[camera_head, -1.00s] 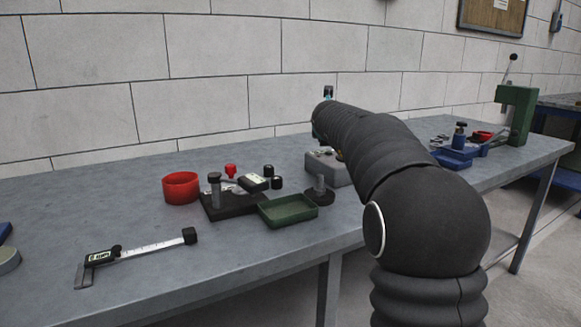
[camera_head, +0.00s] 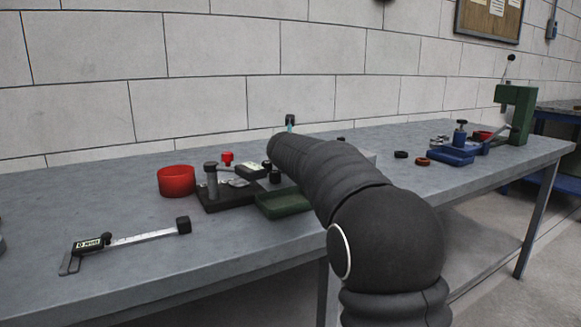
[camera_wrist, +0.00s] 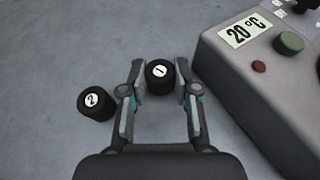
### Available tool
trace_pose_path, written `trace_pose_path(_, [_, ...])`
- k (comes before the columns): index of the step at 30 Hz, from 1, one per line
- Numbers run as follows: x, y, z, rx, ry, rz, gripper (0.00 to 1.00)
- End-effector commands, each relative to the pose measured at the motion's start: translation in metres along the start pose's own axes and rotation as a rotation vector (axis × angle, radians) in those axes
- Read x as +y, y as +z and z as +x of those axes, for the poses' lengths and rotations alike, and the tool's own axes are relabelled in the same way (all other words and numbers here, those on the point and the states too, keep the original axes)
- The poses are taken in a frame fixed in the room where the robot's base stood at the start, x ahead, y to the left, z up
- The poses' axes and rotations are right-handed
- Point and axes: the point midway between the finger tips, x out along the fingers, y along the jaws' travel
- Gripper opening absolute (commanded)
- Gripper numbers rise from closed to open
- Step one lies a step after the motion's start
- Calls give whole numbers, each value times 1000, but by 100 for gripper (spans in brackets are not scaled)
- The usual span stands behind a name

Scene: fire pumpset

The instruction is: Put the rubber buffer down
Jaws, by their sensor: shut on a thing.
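In the wrist view a black rubber buffer (camera_wrist: 158,83) with a white disc marked 1 sits between the fingertips of my gripper (camera_wrist: 159,70). The fingers are shut on it, one on each side. A second black buffer (camera_wrist: 96,103), marked 2, stands on the grey bench top just left of the left finger, apart from it. I cannot tell whether the held buffer touches the bench.
A grey box (camera_wrist: 248,95) with a 20 °C display stands close right of my gripper. In the head view a red bowl (camera_head: 177,181), green tray (camera_head: 283,204) and caliper (camera_head: 125,240) lie on the bench (camera_head: 150,270). A blue fixture (camera_head: 452,156) is farther right.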

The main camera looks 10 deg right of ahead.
Motion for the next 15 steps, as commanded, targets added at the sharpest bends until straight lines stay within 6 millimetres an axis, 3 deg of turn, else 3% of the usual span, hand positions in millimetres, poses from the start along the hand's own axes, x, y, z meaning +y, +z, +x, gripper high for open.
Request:
trace_pose_path(11, [0, -5, 2, -1, 0, 1, 3])
trace_pose_path(12, [0, -5, 2, -1, 0, 1, 33])
trace_pose_path(15, [0, -5, 2, -1, 0, 1, 55])
